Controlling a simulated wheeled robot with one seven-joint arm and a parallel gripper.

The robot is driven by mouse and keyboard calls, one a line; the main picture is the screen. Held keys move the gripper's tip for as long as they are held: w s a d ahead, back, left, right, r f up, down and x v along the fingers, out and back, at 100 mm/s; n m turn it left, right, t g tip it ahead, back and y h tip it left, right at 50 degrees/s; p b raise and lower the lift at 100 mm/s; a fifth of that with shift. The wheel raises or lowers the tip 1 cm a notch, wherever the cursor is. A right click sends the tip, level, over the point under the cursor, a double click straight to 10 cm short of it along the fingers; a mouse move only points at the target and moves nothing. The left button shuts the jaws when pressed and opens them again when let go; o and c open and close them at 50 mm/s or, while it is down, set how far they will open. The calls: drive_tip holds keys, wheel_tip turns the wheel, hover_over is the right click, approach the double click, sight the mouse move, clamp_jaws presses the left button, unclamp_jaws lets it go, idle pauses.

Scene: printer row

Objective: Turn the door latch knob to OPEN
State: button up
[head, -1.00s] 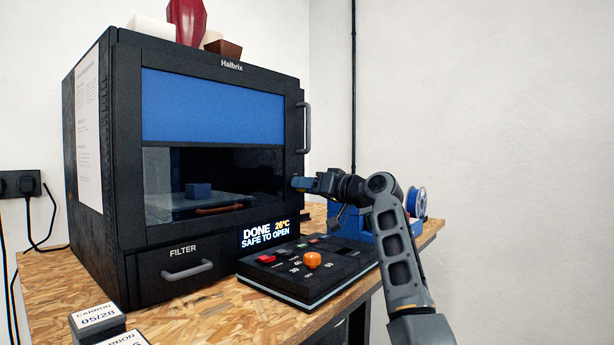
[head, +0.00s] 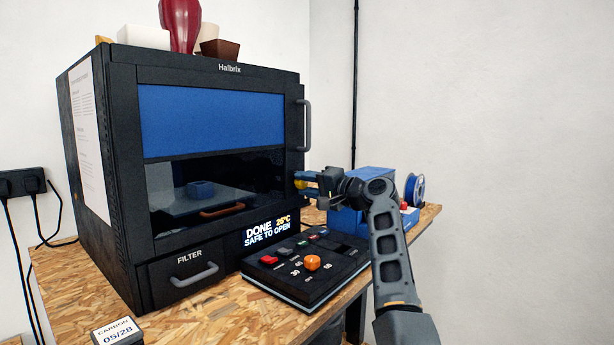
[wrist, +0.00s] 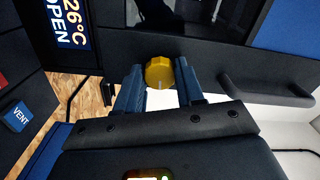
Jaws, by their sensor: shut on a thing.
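The yellow door latch knob (wrist: 159,72) is on the dark printer front, centred near the top of the wrist view. In the head view a little of the knob (head: 300,184) shows at the right edge of the door. My gripper (wrist: 158,85) has its two blue fingers on either side of the knob, shut on it. In the head view my gripper (head: 306,181) reaches the door edge from the right. The printer door (head: 222,120) is closed. The knob's pointer and any latch markings cannot be read.
The display (head: 268,232) reads DONE, 26°C, SAFE TO OPEN. A blue box (head: 350,220) and a spool (head: 415,189) stand behind the arm. The door handle (head: 305,124) is above my gripper.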

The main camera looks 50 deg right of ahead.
drive_tip(key=shift+m+p, duration=0.4)
drive_tip(key=shift+m, duration=0.2)
drive_tip(key=shift+d, duration=0.1)
drive_tip(key=o, duration=1)
drive_tip(key=shift+o, duration=0.2)
drive_tip(key=s+b, duration=0.1)
drive_tip(key=s, duration=0.7)
drive_tip(key=shift+d, duration=0.25)
